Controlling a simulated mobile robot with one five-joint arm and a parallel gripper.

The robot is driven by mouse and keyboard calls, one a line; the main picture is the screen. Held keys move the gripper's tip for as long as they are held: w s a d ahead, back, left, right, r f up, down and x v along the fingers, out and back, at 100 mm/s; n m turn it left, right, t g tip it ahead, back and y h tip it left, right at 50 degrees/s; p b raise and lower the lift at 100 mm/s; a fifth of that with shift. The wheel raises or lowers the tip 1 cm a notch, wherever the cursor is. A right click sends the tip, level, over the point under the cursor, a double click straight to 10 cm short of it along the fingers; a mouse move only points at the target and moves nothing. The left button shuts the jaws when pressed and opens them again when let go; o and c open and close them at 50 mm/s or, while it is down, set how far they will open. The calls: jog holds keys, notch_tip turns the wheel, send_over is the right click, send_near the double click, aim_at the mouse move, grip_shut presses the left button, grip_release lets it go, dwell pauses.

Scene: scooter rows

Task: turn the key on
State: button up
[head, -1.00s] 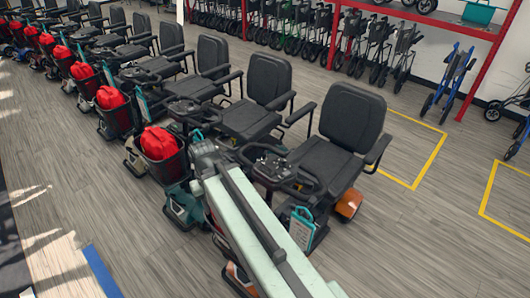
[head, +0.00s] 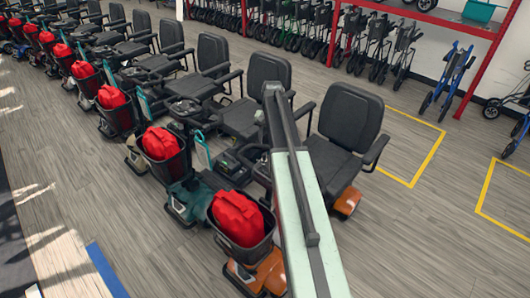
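The nearest scooter, with orange bodywork (head: 265,274), stands at the lower middle of the head view. Its black seat (head: 349,115) is right of my arm, and its front basket with a red bag (head: 238,218) is left of it. My pale green and black arm rises from the bottom edge across this scooter, covering most of its handlebar and console. No key can be made out. My gripper is not visible, so its opening and its distance from the console cannot be told.
More scooters with red bags in baskets (head: 163,142) run in a row to the upper left. Walkers (head: 448,77) and a red-framed rack (head: 480,22) stand at the back. Open floor (head: 90,190) lies left of the row, and yellow floor lines (head: 428,160) lie to the right.

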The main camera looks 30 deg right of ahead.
aim_at(265, 154)
jog(key=f+b, duration=0.7)
jog(key=f, duration=0.1)
jog(key=shift+w+a, duration=0.2)
jog(key=shift+a, duration=0.1)
jog(key=shift+r, duration=0.1)
jog(key=shift+r, duration=0.1)
grip_shut()
